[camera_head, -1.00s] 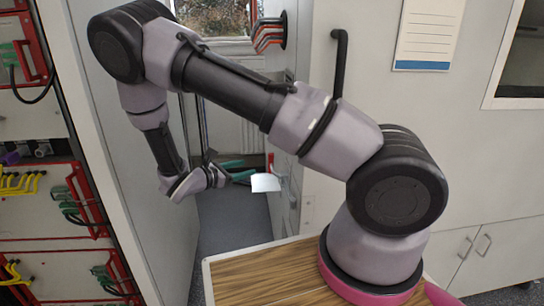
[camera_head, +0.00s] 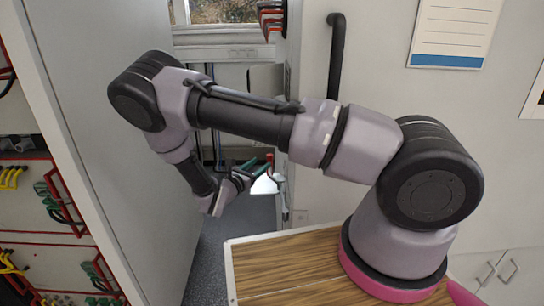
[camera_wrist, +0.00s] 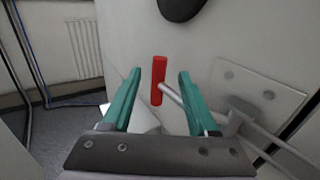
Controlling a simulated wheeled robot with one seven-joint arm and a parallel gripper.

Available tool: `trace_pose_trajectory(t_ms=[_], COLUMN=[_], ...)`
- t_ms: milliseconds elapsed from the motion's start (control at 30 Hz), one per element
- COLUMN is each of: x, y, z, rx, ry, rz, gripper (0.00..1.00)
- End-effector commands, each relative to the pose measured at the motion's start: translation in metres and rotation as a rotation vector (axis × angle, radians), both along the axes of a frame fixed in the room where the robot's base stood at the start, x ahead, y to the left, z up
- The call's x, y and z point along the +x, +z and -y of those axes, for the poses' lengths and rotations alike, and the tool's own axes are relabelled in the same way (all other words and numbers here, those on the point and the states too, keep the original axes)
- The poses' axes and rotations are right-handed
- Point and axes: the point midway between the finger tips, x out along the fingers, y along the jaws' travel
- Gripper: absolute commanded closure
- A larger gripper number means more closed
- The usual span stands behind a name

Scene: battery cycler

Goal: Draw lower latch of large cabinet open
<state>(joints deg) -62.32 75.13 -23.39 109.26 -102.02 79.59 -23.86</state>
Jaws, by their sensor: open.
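The lower latch of the large cabinet is a red bar handle (camera_wrist: 158,85) on a thin grey rod, in front of the pale cabinet side in the wrist view. In the head view the red latch (camera_head: 270,160) is small, at the edge of the cabinet (camera_head: 330,160). My gripper (camera_wrist: 160,73) has two green fingers, open, one on each side of the red handle in the picture. A clear gap shows on both sides of the handle. I cannot tell how far it reaches between the fingers. In the head view my gripper (camera_head: 262,168) is close to the latch.
A black upper handle (camera_head: 336,55) is above on the cabinet front. A tall grey panel (camera_head: 130,120) stands on the left, beside a rack with red frames and cables. A narrow gap with dark floor (camera_head: 225,245) lies between panel and cabinet. A metal plate (camera_wrist: 255,95) is right of the latch.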

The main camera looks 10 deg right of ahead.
Motion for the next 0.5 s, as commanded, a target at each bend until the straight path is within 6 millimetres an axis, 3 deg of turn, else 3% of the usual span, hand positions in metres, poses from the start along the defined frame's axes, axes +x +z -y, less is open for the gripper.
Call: trace_pose_trajectory(t_ms=[200, 500], x=[0.030, 0.051], y=[0.000, 0.000], z=[0.031, 0.051], rx=[0.001, 0.001], ry=[-0.003, -0.001], rz=[0.001, 0.000], gripper=[0.41, 0.41])
